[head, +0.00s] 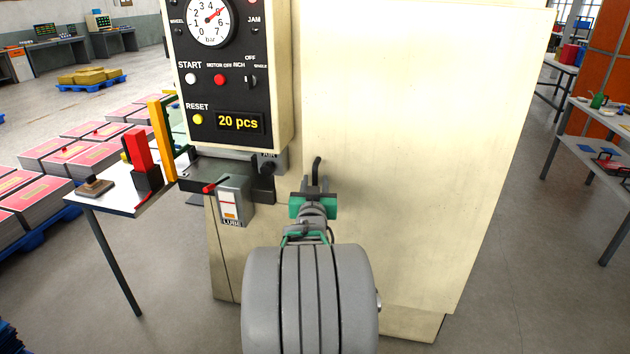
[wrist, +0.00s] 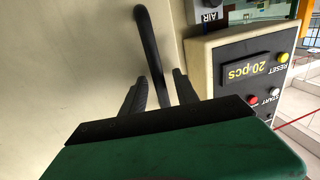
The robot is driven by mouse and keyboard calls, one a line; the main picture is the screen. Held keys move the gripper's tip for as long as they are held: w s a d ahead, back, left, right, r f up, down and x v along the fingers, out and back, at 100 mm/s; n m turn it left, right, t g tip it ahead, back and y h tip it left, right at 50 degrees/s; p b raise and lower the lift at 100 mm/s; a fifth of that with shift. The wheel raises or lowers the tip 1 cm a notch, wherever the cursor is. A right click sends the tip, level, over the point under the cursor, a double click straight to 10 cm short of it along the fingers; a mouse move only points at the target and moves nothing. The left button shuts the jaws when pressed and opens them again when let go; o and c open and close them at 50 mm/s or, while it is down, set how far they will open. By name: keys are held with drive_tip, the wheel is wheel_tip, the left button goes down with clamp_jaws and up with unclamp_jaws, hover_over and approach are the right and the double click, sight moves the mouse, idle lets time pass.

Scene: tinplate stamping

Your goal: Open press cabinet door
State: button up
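The press cabinet door (head: 410,150) is the large cream panel in the head view; it looks shut, lying flush with the cabinet. Its black bar handle (head: 317,165) stands out near the panel's left edge. My gripper (head: 313,188) is at the handle, and its fingers point towards the panel. In the wrist view, the handle (wrist: 148,40) runs down between the two dark fingers of my gripper (wrist: 159,78). The fingers are apart, with a gap visible on each side of the bar. The handle's lower end is hidden behind the gripper body.
A control box (head: 235,80) with a gauge and a "20 pcs" display juts out left of the door. Below it are a LUBE unit (head: 232,203) and a red-tipped lever (head: 210,188). A side table (head: 120,205) stands left. Grey floor is clear right of the cabinet.

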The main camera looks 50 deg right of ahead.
drive_tip(key=shift+d, duration=0.1)
clamp_jaws()
idle(0.3)
idle(1.1)
